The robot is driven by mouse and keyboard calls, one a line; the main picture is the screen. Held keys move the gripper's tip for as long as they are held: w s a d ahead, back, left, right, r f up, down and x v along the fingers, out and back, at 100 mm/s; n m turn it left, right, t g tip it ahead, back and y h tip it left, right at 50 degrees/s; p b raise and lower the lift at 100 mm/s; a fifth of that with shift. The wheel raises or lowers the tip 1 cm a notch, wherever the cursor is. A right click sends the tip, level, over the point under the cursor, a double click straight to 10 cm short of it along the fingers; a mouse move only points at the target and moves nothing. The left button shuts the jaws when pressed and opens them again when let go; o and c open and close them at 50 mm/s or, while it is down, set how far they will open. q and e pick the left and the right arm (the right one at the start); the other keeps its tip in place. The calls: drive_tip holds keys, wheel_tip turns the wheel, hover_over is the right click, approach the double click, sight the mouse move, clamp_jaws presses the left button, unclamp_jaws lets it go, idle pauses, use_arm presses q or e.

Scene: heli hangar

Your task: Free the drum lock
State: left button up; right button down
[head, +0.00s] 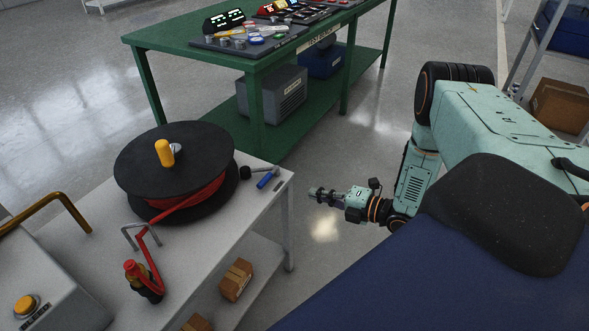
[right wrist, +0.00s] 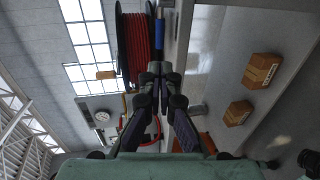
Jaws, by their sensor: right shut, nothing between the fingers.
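The drum (head: 175,160) is a black reel wound with red cable, with a yellow crank knob (head: 165,152) on its top. It lies flat on the white bench (head: 215,235). My right gripper (head: 322,194) is shut and empty, off the bench's right edge, apart from the blue handle. In the right wrist view, the drum (right wrist: 138,50) and blue handle (right wrist: 159,28) appear beyond the shut fingers (right wrist: 161,76). My left gripper is out of view.
A red hose runs to a red-capped fitting (head: 147,280) at the bench front. A grey box with an orange button (head: 27,304) stands at left. Cardboard boxes (head: 236,279) lie on the lower shelf. A green table (head: 190,40) stands behind; floor between is clear.

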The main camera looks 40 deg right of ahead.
sight(267, 181)
drive_tip(key=b+x, duration=0.5)
drive_tip(key=x, duration=0.8)
drive_tip(key=shift+w+a, duration=0.15)
drive_tip(key=shift+w, duration=0.1)
